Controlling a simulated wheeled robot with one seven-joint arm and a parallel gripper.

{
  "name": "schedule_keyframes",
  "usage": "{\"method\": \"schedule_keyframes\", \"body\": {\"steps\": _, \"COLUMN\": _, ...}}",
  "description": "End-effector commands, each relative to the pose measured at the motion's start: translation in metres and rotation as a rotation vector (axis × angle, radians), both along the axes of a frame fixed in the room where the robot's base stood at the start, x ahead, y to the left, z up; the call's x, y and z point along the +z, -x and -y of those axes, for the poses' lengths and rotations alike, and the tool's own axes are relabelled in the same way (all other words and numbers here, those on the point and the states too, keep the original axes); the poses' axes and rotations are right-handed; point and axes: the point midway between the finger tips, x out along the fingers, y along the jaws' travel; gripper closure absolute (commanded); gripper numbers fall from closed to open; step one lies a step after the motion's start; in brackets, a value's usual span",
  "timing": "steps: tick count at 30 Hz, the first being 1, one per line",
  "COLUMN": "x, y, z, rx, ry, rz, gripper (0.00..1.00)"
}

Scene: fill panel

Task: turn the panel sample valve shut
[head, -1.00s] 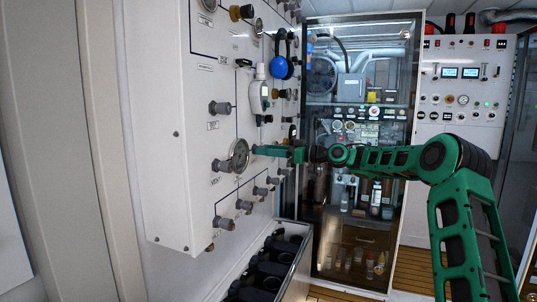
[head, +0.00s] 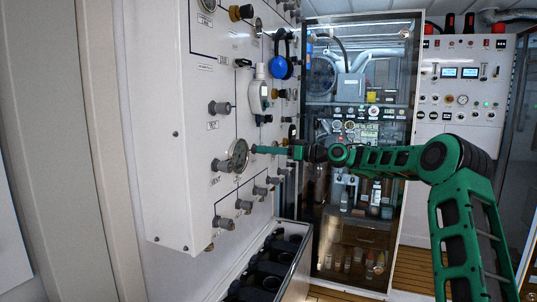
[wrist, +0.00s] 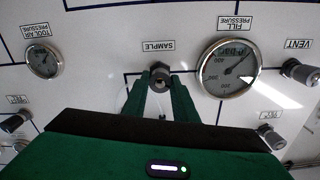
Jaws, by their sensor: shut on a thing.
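The sample valve (wrist: 160,76) is a small dark grey knob on the white panel, below the upside-down SAMPLE label in the wrist view. My gripper (wrist: 160,88) has its two green fingers on either side of this knob, shut on it. In the head view my gripper (head: 256,149) reaches the panel from the right, just past the large round gauge. The knob itself cannot be made out there, and its turn angle is not clear.
The fill pressure gauge (wrist: 228,68) sits close to the right of the fingers in the wrist view, with the vent knob (wrist: 301,72) beyond it. The tool air pressure gauge (wrist: 42,63) is at left. An open black-lined bin (head: 270,265) stands below the panel.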

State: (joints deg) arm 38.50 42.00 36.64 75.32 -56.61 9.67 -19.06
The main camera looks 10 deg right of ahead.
Motion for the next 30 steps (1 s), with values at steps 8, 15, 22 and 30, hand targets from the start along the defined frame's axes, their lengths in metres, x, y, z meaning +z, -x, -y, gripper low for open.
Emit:
{"method": "schedule_keyframes", "body": {"steps": 8, "x": 0.0005, "y": -0.0021, "z": 0.0011, "rx": -0.004, "ry": -0.151, "rz": -0.203, "gripper": 0.97}}
{"method": "schedule_keyframes", "body": {"steps": 15, "x": -0.0002, "y": -0.0031, "z": 0.002, "rx": -0.006, "ry": -0.287, "rz": -0.388, "gripper": 0.97}}
{"method": "schedule_keyframes", "body": {"steps": 22, "x": -0.0008, "y": -0.0036, "z": 0.0021, "rx": -0.006, "ry": -0.414, "rz": -0.563, "gripper": 0.97}}
{"method": "schedule_keyframes", "body": {"steps": 30, "x": -0.0012, "y": -0.0038, "z": 0.0027, "rx": -0.006, "ry": -0.543, "rz": -0.739, "gripper": 0.97}}
